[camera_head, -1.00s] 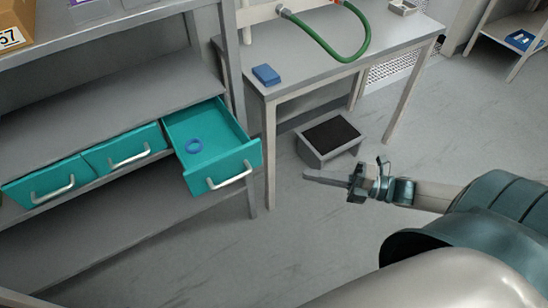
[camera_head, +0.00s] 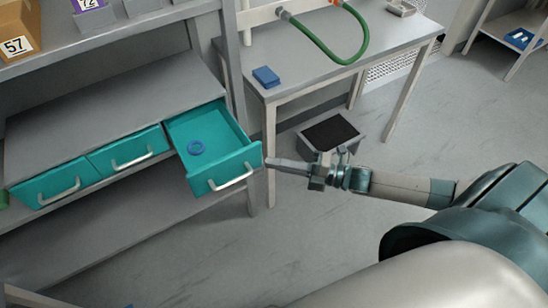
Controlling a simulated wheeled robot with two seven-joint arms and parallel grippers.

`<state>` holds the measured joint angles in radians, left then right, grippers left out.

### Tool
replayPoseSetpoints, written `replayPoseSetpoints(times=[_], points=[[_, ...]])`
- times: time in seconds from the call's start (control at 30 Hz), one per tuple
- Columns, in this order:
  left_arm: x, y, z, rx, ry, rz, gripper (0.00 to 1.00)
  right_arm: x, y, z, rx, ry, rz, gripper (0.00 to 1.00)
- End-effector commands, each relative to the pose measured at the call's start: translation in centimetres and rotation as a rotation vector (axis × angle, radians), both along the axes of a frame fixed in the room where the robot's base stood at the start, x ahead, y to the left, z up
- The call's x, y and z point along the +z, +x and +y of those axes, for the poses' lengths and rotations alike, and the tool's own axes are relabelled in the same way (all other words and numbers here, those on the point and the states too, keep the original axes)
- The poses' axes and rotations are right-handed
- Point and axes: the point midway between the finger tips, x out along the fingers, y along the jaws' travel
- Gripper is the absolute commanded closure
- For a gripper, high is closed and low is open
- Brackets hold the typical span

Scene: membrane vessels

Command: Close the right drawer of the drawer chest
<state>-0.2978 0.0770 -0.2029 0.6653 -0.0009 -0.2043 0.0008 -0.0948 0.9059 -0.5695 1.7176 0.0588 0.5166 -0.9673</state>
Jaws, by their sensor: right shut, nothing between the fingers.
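The teal drawer chest sits on a grey shelf at the left. The middle drawer (camera_head: 126,152) and the left drawer (camera_head: 56,185) are shut. My right gripper (camera_head: 268,162) is shut and empty. Its fingertips point left at the right end of the open drawer's front, very close to it; I cannot tell whether they touch. My left gripper is not in view.
A grey table (camera_head: 335,40) with a blue box (camera_head: 266,77) and a green hose (camera_head: 345,55) stands behind; its near leg (camera_head: 270,130) is close to the drawer. A dark-topped step stool (camera_head: 330,132) is on the floor behind my gripper. The floor in front is clear.

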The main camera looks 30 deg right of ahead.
Motion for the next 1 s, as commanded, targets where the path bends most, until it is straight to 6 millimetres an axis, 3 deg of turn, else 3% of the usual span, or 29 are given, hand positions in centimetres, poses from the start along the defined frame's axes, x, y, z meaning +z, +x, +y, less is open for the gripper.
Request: replayPoseSetpoints(times=[0.2,0.37,0.83,0.97,1.0], points=[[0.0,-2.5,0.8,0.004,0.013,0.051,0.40,0.1,1.3,0.1,0.000,0.001,-0.001,1.00],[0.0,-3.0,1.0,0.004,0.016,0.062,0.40,0.0,1.5,0.1,0.000,0.000,0.000,1.00],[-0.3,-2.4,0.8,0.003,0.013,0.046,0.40,-0.1,1.9,0.1,0.000,0.000,-0.001,1.00],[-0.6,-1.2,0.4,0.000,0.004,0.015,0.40,-0.2,2.9,0.1,0.000,0.001,-0.002,1.00],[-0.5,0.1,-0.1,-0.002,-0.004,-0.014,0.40,-0.2,3.3,0.1,0.000,0.001,-0.004,1.00]])
